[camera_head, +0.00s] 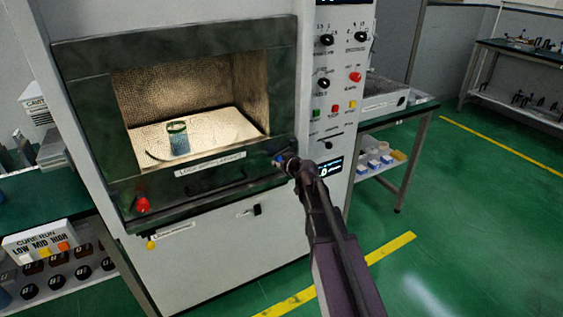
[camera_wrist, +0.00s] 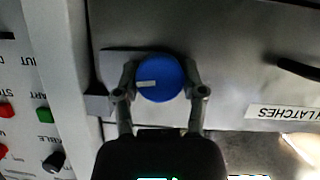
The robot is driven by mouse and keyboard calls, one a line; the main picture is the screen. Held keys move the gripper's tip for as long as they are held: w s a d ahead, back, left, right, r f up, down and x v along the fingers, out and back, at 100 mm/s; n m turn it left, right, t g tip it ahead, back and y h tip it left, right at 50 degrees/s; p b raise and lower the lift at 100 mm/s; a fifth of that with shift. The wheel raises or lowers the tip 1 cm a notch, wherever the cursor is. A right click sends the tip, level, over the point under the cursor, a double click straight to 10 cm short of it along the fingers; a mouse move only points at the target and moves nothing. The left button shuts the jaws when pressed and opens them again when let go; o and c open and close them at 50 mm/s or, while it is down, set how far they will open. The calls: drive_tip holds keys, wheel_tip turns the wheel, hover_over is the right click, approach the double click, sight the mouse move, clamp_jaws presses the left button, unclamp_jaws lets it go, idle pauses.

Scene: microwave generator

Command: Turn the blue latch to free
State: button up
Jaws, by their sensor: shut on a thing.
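The blue latch (camera_wrist: 160,78) is a round knob with a short white mark on its left part in the wrist view. My gripper (camera_wrist: 160,88) has one finger on each side of the knob and is shut on it. In the head view my gripper (camera_head: 288,163) reaches the lower right corner of the dark door frame (camera_head: 215,190), and only a little blue of the latch (camera_head: 279,160) shows there. A red knob (camera_head: 143,204) sits at the frame's lower left corner.
A jar (camera_head: 178,140) stands on a pale plate inside the lit chamber. A control panel (camera_head: 335,90) with knobs and coloured buttons is right of the door. A black handle (camera_wrist: 298,68) is near the latch. Side tables stand left and right; green floor is open at right.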

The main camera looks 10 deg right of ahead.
drive_tip(key=shift+w+m, duration=0.3)
drive_tip(key=shift+m+g+y, duration=0.3)
drive_tip(key=shift+m+y, duration=0.6)
drive_tip(key=shift+m, duration=0.1)
drive_tip(key=shift+w+d+m+y+b, duration=0.1)
drive_tip(key=shift+m+y+b, duration=0.55)
drive_tip(key=shift+m, duration=0.55)
drive_tip(key=m+y+b, duration=0.1)
drive_tip(key=m+y, duration=0.1)
drive_tip(key=m, duration=0.1)
drive_tip(key=shift+f+b, duration=0.1)
drive_tip(key=shift+b, duration=0.25)
drive_tip(key=shift+m+y+b, duration=0.5)
drive_tip(key=shift+m+y, duration=0.05)
drive_tip(key=shift+m, duration=0.35)
drive_tip(key=o, duration=1.1)
drive_tip(key=shift+o, duration=0.3)
